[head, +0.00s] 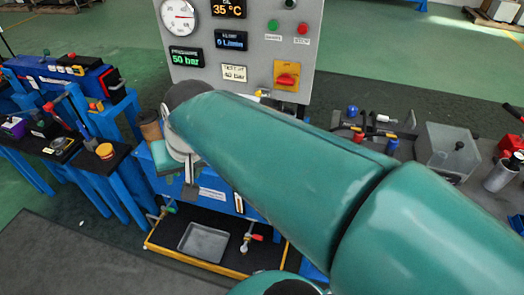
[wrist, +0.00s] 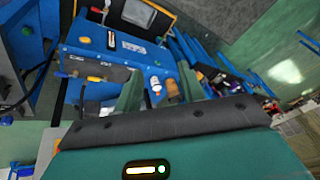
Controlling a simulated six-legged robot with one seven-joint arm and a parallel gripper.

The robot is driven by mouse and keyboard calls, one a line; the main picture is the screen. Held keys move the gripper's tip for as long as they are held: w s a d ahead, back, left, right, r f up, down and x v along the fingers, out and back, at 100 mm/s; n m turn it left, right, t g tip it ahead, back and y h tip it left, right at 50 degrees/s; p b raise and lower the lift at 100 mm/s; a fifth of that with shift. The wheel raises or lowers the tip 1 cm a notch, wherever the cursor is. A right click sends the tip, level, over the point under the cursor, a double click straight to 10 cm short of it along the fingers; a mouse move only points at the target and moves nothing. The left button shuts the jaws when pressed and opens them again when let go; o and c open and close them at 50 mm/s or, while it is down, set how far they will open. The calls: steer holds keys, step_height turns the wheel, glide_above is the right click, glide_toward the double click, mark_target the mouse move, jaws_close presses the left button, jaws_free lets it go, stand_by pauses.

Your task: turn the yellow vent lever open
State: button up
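My gripper (wrist: 160,75) is open, with its two green fingers apart and nothing between them. In the head view my gripper (head: 190,180) hangs in front of the blue bench unit, and my green arm covers much of that unit. In the head view a small yellow piece (head: 263,93) shows just above my arm.
A grey panel (head: 240,50) with a gauge, displays and a red-on-yellow switch (head: 287,74) stands behind the unit. A brown cylinder (head: 150,126) is beside my gripper. A grey tray (head: 203,242) and a red-handled valve (head: 250,238) are on the low shelf. A clear bin (head: 447,150) stands right.

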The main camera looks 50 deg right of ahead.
steer(key=w+d+f+m+y, duration=0.1)
steer(key=w+d+f+m, duration=0.25)
steer(key=d, duration=0.35)
steer(key=w+d+f+m+y, duration=0.1)
steer(key=w+d+f+m, duration=0.1)
steer(key=w+d+m, duration=0.35)
steer(key=w+d+f+m+y, duration=0.1)
steer(key=w+d+f+m, duration=0.2)
steer(key=d, duration=0.4)
steer(key=s+d+f+m+t, duration=0.2)
steer(key=d+f+m, duration=0.6)
steer(key=d, duration=0.5)
steer(key=s+d+f+m+t, duration=0.1)
steer(key=s+d+f+m, duration=0.1)
steer(key=d+f+m, duration=0.7)
steer(key=w+f+n, duration=0.1)
steer(key=w+f, duration=0.1)
steer(key=f, duration=0.1)
steer(key=w+f, duration=0.3)
steer(key=f, duration=0.1)
steer(key=w+f+n, duration=0.1)
steer(key=w+f, duration=0.2)
steer(key=shift+w+a+f+n, duration=0.2)
steer(key=shift+a+n, duration=0.1)
jaws_close()
